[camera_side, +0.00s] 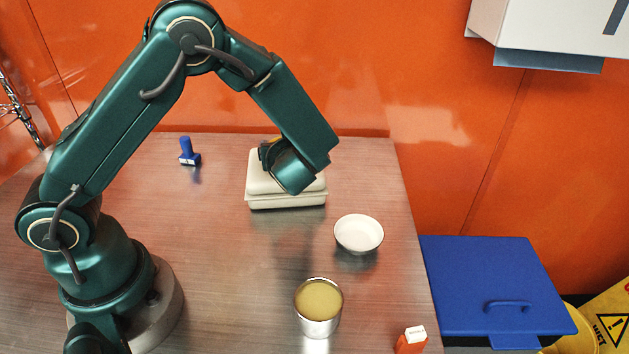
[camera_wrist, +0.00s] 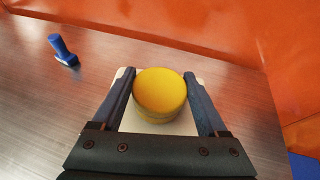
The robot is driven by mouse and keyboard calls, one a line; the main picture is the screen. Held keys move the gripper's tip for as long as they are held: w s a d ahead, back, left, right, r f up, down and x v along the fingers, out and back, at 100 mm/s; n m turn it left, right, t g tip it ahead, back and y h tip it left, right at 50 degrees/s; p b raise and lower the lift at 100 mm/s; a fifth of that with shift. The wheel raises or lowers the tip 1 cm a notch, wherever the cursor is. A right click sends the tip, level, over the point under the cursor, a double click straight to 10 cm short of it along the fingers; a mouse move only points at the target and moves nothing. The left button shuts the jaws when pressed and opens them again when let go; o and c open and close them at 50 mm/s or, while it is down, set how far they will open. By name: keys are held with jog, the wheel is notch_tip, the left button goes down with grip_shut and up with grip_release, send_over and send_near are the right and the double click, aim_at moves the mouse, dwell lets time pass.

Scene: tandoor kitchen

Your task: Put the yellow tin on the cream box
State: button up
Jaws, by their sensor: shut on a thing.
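The yellow tin (camera_wrist: 159,92) is round with a smooth top and sits between the two fingers of my gripper (camera_wrist: 160,78) in the wrist view. My gripper is shut on it. The cream box (camera_side: 287,200) stands on the metal table in the side view, with my gripper (camera_side: 268,154) over its lid. In the wrist view, the pale box lid (camera_wrist: 184,124) shows below and around the tin. My wrist hides most of the tin in the side view, and I cannot tell whether the tin touches the lid.
A white bowl (camera_side: 358,234) stands right of the box. A metal can with a yellowish top (camera_side: 319,300) is near the front, and an orange-and-white eraser (camera_side: 411,341) lies at the front right edge. A blue stamp (camera_side: 189,152) stands left of the box. An orange wall (camera_side: 350,70) rises behind.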

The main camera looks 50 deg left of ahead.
jog(key=shift+f, duration=0.15)
jog(key=o, duration=1.4)
jog(key=shift+f, duration=0.1)
jog(key=shift+c, duration=0.2)
jog(key=shift+d+r, duration=0.15)
jog(key=shift+r, duration=0.1)
jog(key=v, duration=1.1)
jog(key=s+a+n+g+h, duration=0.3)
jog(key=s+n+g+h, duration=0.15)
jog(key=s+n, duration=0.55)
jog(key=s+d+r+n+t+h, duration=0.3)
jog(key=d+n+h, duration=0.3)
jog(key=n, duration=0.8)
jog(key=shift+r+h, duration=0.45)
jog(key=shift+r, duration=0.1)
